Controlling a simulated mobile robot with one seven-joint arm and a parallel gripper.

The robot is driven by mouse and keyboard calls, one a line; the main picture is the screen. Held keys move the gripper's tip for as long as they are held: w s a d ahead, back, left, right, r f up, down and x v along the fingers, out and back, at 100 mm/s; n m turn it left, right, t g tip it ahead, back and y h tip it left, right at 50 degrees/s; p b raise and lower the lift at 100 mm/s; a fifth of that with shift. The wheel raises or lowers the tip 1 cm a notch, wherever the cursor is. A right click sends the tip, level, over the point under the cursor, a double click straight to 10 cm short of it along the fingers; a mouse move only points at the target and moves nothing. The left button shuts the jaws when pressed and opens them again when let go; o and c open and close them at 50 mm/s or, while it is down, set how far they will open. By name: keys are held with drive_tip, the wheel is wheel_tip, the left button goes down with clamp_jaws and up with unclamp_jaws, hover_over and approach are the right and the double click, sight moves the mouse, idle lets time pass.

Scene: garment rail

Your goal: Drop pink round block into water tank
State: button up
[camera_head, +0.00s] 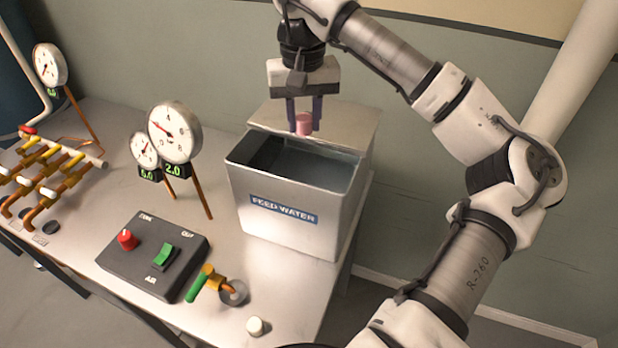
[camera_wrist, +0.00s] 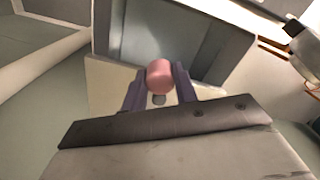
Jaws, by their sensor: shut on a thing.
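The pink round block (camera_head: 304,123) is held between the two dark fingers of my gripper (camera_head: 304,115). In the wrist view the block (camera_wrist: 160,76) sits at the fingertips of my gripper (camera_wrist: 159,82), with a finger on each side. The water tank (camera_head: 285,215) is a grey metal box labelled "FEED WATER" with an open top. My gripper points down and appears above the tank's back part, near its raised rear lid. In the wrist view the tank (camera_wrist: 222,45) lies beyond the block. The exact height above the rim is hard to tell.
A control box (camera_head: 152,255) with a red knob and green switch stands in front left of the tank. Round gauges (camera_head: 174,132) on copper stems and a valve manifold (camera_head: 50,170) are further left. A green-handled valve (camera_head: 207,283) and a small white knob (camera_head: 256,326) are near the front.

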wheel_tip(320, 180, down, 5)
drive_tip(key=shift+f+b, duration=0.1)
drive_tip(key=shift+b, duration=1.15)
drive_tip(key=o, duration=1)
drive_tip(key=shift+o, duration=0.2)
drive_tip(key=shift+r, duration=0.2)
wheel_tip(320, 180, up, 14)
drive_tip(key=shift+f+b, duration=0.2)
drive_tip(key=shift+b, duration=0.6)
drive_tip(key=shift+s+f, duration=0.1)
